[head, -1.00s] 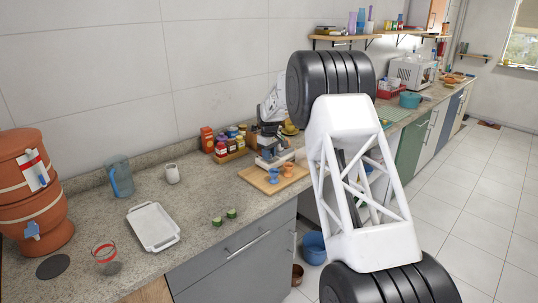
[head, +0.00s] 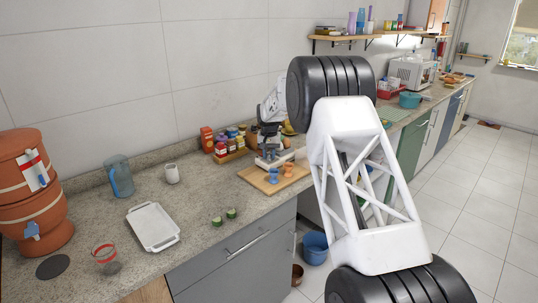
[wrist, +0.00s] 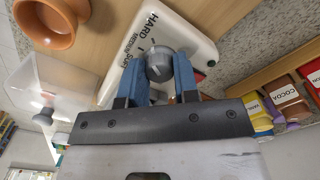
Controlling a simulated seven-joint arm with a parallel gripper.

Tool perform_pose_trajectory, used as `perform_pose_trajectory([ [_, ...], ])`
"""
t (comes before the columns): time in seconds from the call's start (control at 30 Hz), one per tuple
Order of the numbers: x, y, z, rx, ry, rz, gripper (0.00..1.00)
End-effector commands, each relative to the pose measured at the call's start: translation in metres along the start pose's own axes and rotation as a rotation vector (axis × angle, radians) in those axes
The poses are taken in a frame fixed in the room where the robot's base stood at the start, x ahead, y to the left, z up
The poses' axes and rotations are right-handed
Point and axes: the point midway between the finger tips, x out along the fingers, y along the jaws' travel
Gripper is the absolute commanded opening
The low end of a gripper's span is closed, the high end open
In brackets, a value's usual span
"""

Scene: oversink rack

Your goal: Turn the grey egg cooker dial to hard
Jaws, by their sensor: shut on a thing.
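The egg cooker (wrist: 195,28) is a white base printed HARD, MEDIUM and SOFT beside its grey dial (wrist: 160,66). In the head view the cooker (head: 278,157) stands on a wooden board, partly hidden by my gripper (head: 268,148). In the wrist view my gripper (wrist: 164,82) has its two blue fingers on either side of the dial, shut on it. The dial has a raised grip, but I cannot tell for sure which label it points to.
An orange egg cup (head: 288,169) and a blue one (head: 274,175) stand on the board (head: 262,187) close in front. Jars (head: 232,140) stand behind to the left. A clear dome with a grey knob (wrist: 43,118) shows in the wrist view. A white tray (head: 153,227) lies further left.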

Motion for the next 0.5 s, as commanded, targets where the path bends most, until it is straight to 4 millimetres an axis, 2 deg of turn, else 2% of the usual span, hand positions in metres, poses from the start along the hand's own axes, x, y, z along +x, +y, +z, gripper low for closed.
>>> perform_pose_trajectory([
  [0.2,-0.0005,0.0002,-0.0004,0.103,0.001,0.0,0.05],
  [0.5,-0.0004,0.0003,-0.0002,0.145,0.001,0.0,0.05],
])
